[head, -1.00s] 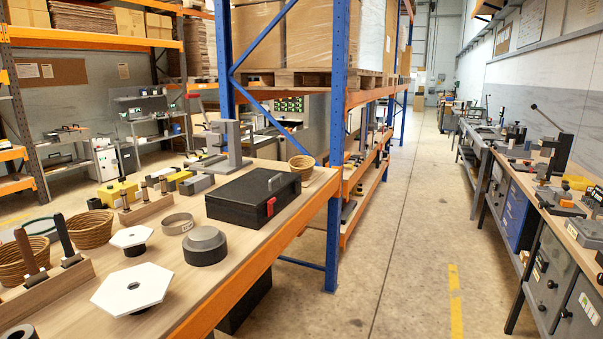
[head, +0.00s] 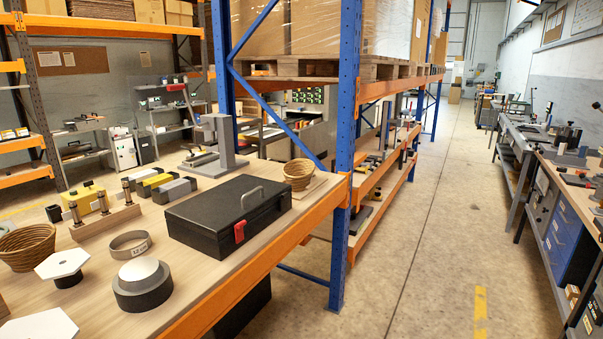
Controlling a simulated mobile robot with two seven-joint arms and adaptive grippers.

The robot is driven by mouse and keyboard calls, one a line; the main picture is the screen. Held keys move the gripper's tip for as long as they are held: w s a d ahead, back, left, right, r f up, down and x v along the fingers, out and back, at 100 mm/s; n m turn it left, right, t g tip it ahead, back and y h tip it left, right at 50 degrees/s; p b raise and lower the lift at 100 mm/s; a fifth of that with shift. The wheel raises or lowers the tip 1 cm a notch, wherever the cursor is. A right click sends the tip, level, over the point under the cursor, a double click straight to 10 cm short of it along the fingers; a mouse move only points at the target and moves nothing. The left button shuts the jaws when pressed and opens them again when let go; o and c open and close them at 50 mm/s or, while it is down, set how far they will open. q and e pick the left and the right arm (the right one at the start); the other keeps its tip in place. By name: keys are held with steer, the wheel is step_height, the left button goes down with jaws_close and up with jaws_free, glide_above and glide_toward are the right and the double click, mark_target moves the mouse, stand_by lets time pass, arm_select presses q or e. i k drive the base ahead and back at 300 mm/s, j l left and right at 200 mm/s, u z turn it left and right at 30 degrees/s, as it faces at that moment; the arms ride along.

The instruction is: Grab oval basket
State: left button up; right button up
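Two woven tan baskets are in the head view. One basket (head: 27,247) stands at the left end of the wooden bench, partly cut by the picture edge. A smaller-looking basket (head: 299,173) stands at the bench's far right corner, behind the black toolbox. Both look upright. I cannot tell from here which one is oval. Neither of my grippers is in view.
The black toolbox (head: 229,214) with a red latch lies on the bench (head: 215,275). Near it are a ring (head: 130,245), a dark round block (head: 142,291) and a white hexagonal plate (head: 62,263). A blue rack post (head: 345,150) rises beside the bench corner. The aisle floor (head: 410,250) is clear.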

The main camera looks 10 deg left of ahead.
mark_target(299, 172)
steer(key=i+l+u, duration=0.2)
steer(key=i+l, duration=0.7)
